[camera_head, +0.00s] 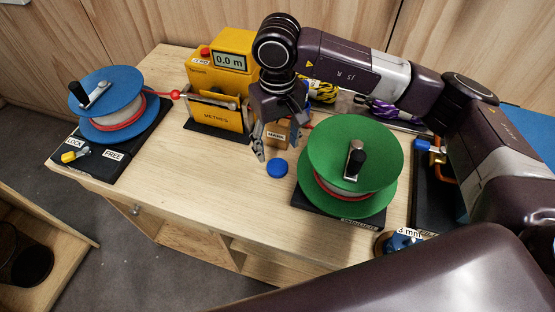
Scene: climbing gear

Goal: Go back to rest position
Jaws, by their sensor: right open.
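My right gripper (277,150) is open, with its fingers pointing down over the middle of the wooden table. Nothing shows between its fingers. Its arm comes in from the right and bends over the back of the table. My left gripper is not in view.
A blue reel (105,95) on a black base stands at the left, its red cord running to a yellow meter (222,75) reading 0.0 m. A green reel (325,155) stands right of the gripper. Purple and yellow rope bundles lie behind. The table's front middle (200,185) is clear.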

